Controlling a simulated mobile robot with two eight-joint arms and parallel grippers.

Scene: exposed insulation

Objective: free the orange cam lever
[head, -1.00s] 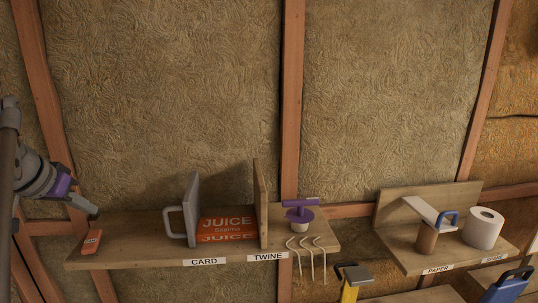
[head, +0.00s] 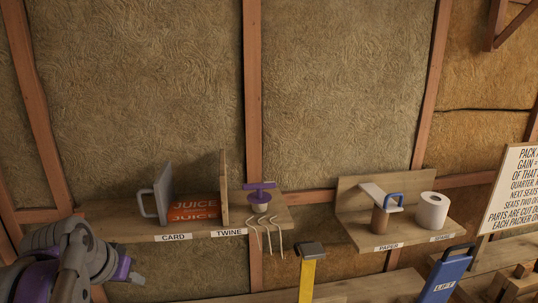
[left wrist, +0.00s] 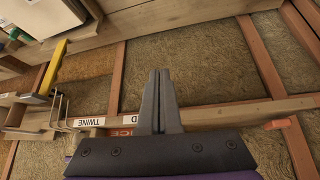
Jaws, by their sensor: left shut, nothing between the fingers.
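The orange cam lever (left wrist: 278,124) shows in the left wrist view as a small orange piece at the right end of the shelf edge. In the head view it does not show; my left arm covers the area near that shelf end. My left gripper (head: 135,278) is at the lower left of the head view, below the shelf. In the left wrist view its dark fingers (left wrist: 161,75) are together with nothing between them, and the lever is apart from them, to their right. My right gripper is in neither view.
The wooden shelf (head: 135,233) carries a grey card press (head: 161,190), orange juice card (head: 194,210) and a purple-topped twine holder (head: 260,197), with hooks hanging below. A yellow post (head: 307,280), paper shelf (head: 365,238) and blue LIFT handle (head: 447,275) stand right.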

